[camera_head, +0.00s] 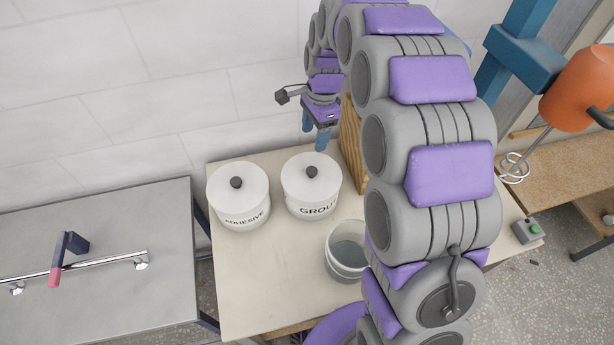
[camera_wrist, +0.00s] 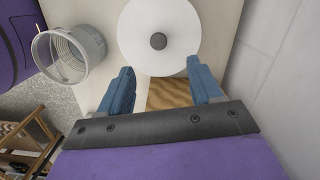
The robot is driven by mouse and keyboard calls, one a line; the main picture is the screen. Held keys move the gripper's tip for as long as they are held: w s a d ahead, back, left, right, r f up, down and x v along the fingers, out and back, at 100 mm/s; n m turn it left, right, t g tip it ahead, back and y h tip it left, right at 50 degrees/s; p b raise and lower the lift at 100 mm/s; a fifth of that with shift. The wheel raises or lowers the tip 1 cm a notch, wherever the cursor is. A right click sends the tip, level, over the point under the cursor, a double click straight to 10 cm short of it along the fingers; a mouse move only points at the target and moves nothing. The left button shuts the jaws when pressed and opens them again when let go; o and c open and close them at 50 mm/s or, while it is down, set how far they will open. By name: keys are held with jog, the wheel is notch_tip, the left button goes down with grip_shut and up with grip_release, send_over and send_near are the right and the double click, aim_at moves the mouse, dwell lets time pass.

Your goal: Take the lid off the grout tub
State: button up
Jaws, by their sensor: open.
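The grout tub (camera_head: 312,201) is white, with "GROUT" lettered on its side, and stands upright on the pale table. Its white lid (camera_head: 311,174) is on it, with a dark round knob (camera_head: 312,171) at the centre. My gripper (camera_head: 315,138) is above and behind the tub, apart from it, with blue fingers pointing down. In the wrist view a white lid (camera_wrist: 160,20) with a dark knob (camera_wrist: 158,41) lies ahead of my open, empty gripper (camera_wrist: 161,82). The far side of that lid is cut off by the frame.
The adhesive tub (camera_head: 239,199), also lidded, stands close left of the grout tub. An open bucket (camera_head: 346,250) is in front, partly behind my arm. A wooden block (camera_head: 351,145) stands at the back right. The table's (camera_head: 262,290) front left is clear.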

jog(key=b, duration=0.1)
send_over(311, 170)
jog(key=d, duration=0.2)
jog(key=f, duration=0.7)
jog(key=shift+w+d+f, duration=0.15)
jog(key=shift+w+f, duration=0.05)
jog(key=shift+f, duration=0.25)
jog(key=shift+a+f, duration=0.15)
jog(key=shift+a, duration=0.3)
jog(key=a+f, duration=0.1)
jog(key=f+b, duration=0.1)
jog(key=shift+s+a+f, duration=0.1)
jog(key=shift+a+f, duration=0.2)
jog(key=shift+a, duration=0.05)
jog(key=shift+s+d+f, duration=0.1)
jog(key=shift+d+f, duration=0.05)
jog(key=shift+f, duration=0.4)
jog(key=shift+d+f, duration=0.15)
jog(key=shift+f, duration=0.4)
jog(key=shift+d+f, duration=0.1)
jog(key=shift+d, duration=0.25)
jog(key=shift+a, duration=0.55)
jog(key=c, duration=0.6)
jog(key=shift+d, duration=0.2)
jog(key=c, duration=0.5)
